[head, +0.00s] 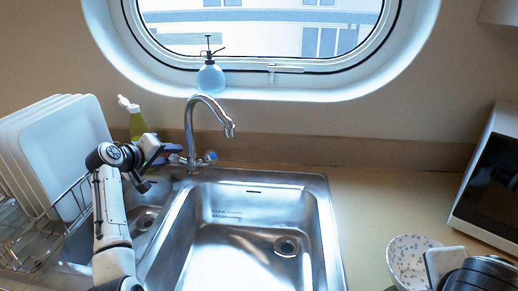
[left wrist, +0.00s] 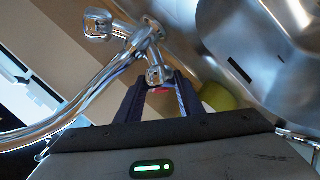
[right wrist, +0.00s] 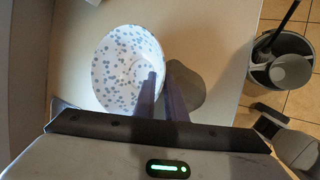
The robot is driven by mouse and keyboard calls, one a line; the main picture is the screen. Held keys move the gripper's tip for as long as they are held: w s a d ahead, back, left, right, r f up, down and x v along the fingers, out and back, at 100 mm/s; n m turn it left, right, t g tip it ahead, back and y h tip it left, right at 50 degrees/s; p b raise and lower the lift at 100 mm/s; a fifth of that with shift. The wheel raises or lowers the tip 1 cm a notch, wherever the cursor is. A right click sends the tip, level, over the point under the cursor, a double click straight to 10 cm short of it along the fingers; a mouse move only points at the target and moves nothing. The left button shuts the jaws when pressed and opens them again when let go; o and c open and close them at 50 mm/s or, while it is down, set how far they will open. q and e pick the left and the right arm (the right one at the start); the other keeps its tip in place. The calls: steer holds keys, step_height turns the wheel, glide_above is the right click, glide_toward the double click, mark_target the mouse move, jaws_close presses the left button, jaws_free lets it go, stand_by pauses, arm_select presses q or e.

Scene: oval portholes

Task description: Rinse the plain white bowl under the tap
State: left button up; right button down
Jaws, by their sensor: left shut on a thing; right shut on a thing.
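A white bowl with blue-grey speckles (head: 402,258) is on the counter right of the sink. It also shows in the right wrist view (right wrist: 112,62). My right gripper (right wrist: 165,82) is shut on its near rim. No plain white bowl shows clearly. The chrome tap (head: 191,122) arches over the steel sink (head: 225,225); no water shows at its spout. My left gripper (head: 172,152) is at the tap's left handle, shut on it. In the left wrist view the handle (left wrist: 159,73), with a red mark, is between its fingers.
A rack of white plates (head: 62,145) stands left of the sink. A blue spray bottle (head: 211,78) stands on the sill. A dark-fronted appliance (head: 490,180) is at right. A bin (right wrist: 275,75) holds a pale round thing.

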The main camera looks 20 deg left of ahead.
mark_target(168, 155)
arm_select(q)
steer(key=o, duration=1.1)
steer(key=shift+c, duration=0.2)
arm_select(e)
steer(key=shift+r, duration=0.1)
arm_select(q)
steer(key=shift+s+r+p, duration=0.35)
steer(key=shift+s+p, duration=0.05)
steer(key=shift+p, duration=0.15)
arm_select(e)
steer(key=shift+r, duration=0.5)
arm_select(q)
steer(key=p+v, duration=0.1)
steer(key=v, duration=0.2)
steer(key=shift+f, duration=0.1)
arm_select(e)
steer(key=shift+r, duration=0.7)
arm_select(q)
steer(key=v, duration=0.8)
arm_select(e)
steer(key=shift+f, duration=0.1)
